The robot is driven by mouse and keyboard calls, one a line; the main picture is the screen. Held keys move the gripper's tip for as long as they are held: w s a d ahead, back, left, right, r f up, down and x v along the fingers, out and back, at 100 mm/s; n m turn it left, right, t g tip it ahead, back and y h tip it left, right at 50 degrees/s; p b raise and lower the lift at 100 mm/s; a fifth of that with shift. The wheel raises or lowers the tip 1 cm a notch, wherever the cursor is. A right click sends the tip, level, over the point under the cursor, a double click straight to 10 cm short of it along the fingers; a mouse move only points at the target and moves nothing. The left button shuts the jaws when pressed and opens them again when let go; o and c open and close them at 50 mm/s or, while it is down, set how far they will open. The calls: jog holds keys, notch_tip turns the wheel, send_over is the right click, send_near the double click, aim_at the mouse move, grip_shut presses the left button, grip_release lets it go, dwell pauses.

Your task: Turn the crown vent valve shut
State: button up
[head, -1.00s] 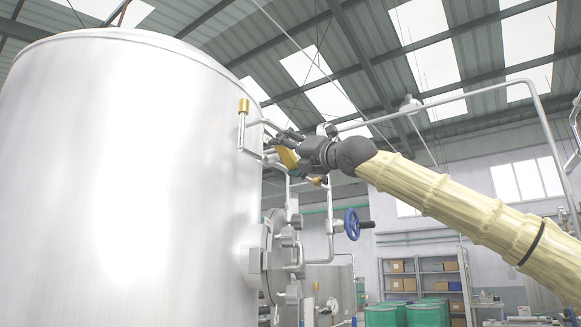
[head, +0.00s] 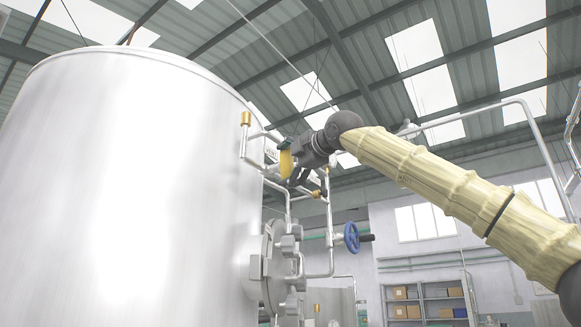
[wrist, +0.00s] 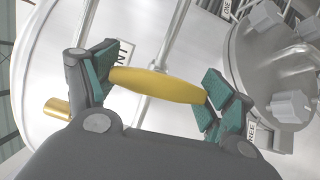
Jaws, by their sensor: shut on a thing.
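The crown vent valve has a yellow handle (head: 286,163), on the piping beside the upper right side of the big steel tank (head: 130,190). In the wrist view the handle (wrist: 155,85) spans between my two teal-padded fingers, one pad at each end. My gripper (head: 293,162) is shut on it, with my arm reaching in from the right. A white label ending in "NT" (wrist: 124,52) is partly hidden behind the left finger. The valve body behind the handle is mostly hidden.
Brass-capped pipe (head: 245,119) stands left of my gripper. Below are a round flanged hatch (head: 275,265) and a blue handwheel (head: 351,237). A pipe rail (head: 470,113) runs behind my arm. Shelves (head: 425,300) stand far back.

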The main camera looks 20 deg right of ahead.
jog(key=shift+a+m, duration=0.1)
jog(key=shift+m, duration=0.4)
jog(key=shift+w, duration=0.1)
jog(key=o, duration=0.9)
jog(key=shift+w+a, duration=0.15)
jog(key=shift+w, duration=0.05)
jog(key=shift+o, duration=0.2)
jog(key=shift+s, duration=0.1)
jog(key=shift+s+d, duration=0.1)
jog(key=shift+d, duration=0.1)
jog(key=v, duration=1.1)
jog(key=shift+s, duration=0.4)
jog(key=shift+d+r, duration=0.15)
